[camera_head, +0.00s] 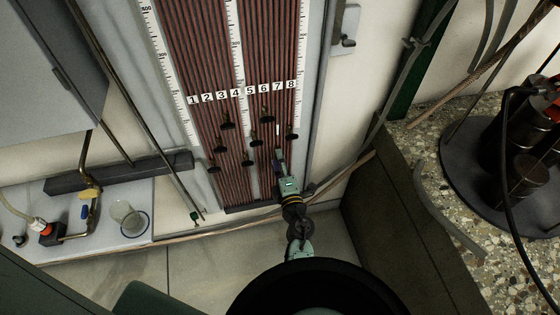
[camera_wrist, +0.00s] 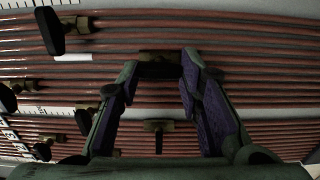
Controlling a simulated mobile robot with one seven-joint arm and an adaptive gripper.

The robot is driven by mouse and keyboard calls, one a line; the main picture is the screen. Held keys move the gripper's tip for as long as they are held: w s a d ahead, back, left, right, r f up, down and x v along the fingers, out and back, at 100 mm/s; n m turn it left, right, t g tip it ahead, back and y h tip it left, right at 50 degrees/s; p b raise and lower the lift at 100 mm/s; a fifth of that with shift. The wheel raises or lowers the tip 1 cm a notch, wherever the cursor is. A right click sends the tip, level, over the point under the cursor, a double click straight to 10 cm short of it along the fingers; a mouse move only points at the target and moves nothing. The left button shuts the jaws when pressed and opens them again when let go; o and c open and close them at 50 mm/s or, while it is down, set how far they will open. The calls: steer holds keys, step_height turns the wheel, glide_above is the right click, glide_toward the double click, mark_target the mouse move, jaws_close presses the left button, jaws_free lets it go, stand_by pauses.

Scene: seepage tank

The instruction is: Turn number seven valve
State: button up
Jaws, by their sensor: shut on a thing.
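The number plate (camera_head: 242,92) with labels 1 to 8 runs across the panel of reddish tubes. Below it sit several small valves with black handles. My gripper (camera_head: 280,156) is at the panel, in the column below label 7. In the wrist view my gripper (camera_wrist: 160,66) is shut on a black valve handle (camera_wrist: 158,70) between its fingertips. The column suggests it is the number seven valve. In the head view the gripper hides this valve. The exact angle of its handle is hard to tell.
Neighbouring valves stand close by: one below label 6 (camera_head: 268,118), one below label 8 (camera_head: 292,135), and one below label 5 (camera_head: 255,141). A glass beaker (camera_head: 130,219) stands on the ledge at left. A dark block (camera_head: 385,215) lies right of the panel.

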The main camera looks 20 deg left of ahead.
steer(key=shift+n, duration=0.6)
stand_by(1.3)
steer(key=o, duration=1.2)
steer(key=shift+c, duration=0.2)
steer(key=shift+r, duration=0.1)
